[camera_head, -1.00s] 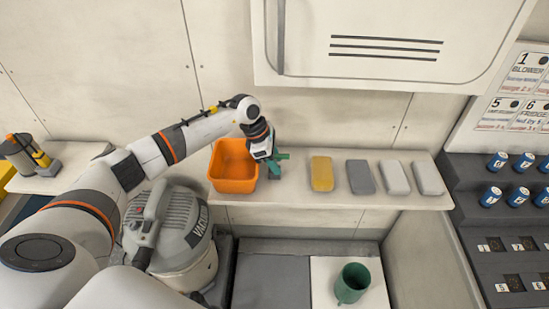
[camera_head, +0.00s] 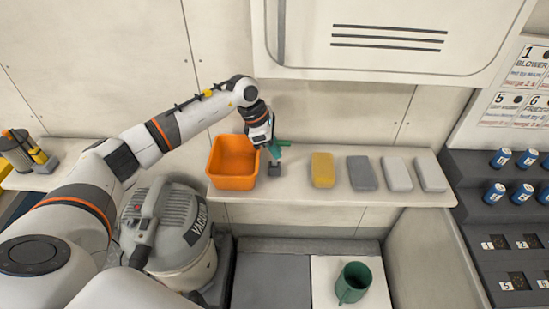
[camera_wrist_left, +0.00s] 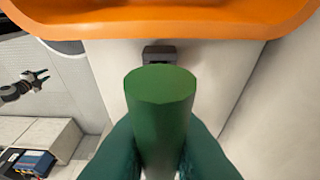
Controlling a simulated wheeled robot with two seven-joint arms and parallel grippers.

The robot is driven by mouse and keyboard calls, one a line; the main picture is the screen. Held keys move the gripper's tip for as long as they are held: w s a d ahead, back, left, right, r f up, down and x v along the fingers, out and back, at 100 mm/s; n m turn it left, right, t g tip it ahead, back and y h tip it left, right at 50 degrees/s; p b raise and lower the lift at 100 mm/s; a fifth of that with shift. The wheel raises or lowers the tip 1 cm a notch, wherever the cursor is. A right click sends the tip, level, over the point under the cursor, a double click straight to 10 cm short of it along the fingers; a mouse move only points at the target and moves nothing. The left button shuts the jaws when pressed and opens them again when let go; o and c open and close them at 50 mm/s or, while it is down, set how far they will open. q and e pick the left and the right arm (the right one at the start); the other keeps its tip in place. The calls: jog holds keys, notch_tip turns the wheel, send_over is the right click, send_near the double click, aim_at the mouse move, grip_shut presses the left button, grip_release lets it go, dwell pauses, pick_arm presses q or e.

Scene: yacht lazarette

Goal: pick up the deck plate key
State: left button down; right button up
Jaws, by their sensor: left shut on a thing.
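The deck plate key shows as a green bar (camera_head: 284,143) at my left gripper (camera_head: 271,152), above the shelf and just right of the orange bin. In the left wrist view the key (camera_wrist_left: 160,105) is a thick green cylinder, end toward the camera, between the two teal fingers. My left gripper (camera_wrist_left: 160,155) is shut on it. The key's lower part is hidden. A small dark grey block (camera_head: 274,169) stands on the shelf below the gripper; it also shows behind the key in the left wrist view (camera_wrist_left: 159,52). My right gripper (camera_wrist_left: 35,80) appears small and open at the left wrist view's left.
The orange bin (camera_head: 233,183) is close left of the gripper. A yellow block (camera_head: 323,170) and several grey blocks lie right on the shelf (camera_head: 300,196). A vacuum (camera_head: 170,225) stands below left, a green cup (camera_head: 353,282) below right. A wall cabinet overhangs behind.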

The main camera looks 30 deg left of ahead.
pick_arm(q)
jog(key=s+d+f+m+g+y+b, duration=0.1)
jog(key=s+d+m+g+y+b, duration=0.1)
jog(key=s+m, duration=0.8)
jog(key=s+d+f+m+g+y+b, duration=0.1)
jog(key=s+d+m+g+y+b, duration=0.1)
jog(key=s+d+m, duration=0.5)
jog(key=s+m+g+b, duration=0.1)
jog(key=s+m+g, duration=0.1)
jog(key=m, duration=0.4)
jog(key=shift+s+d+f+g, duration=0.2)
jog(key=shift+s+g, duration=0.1)
jog(key=shift+s, duration=0.4)
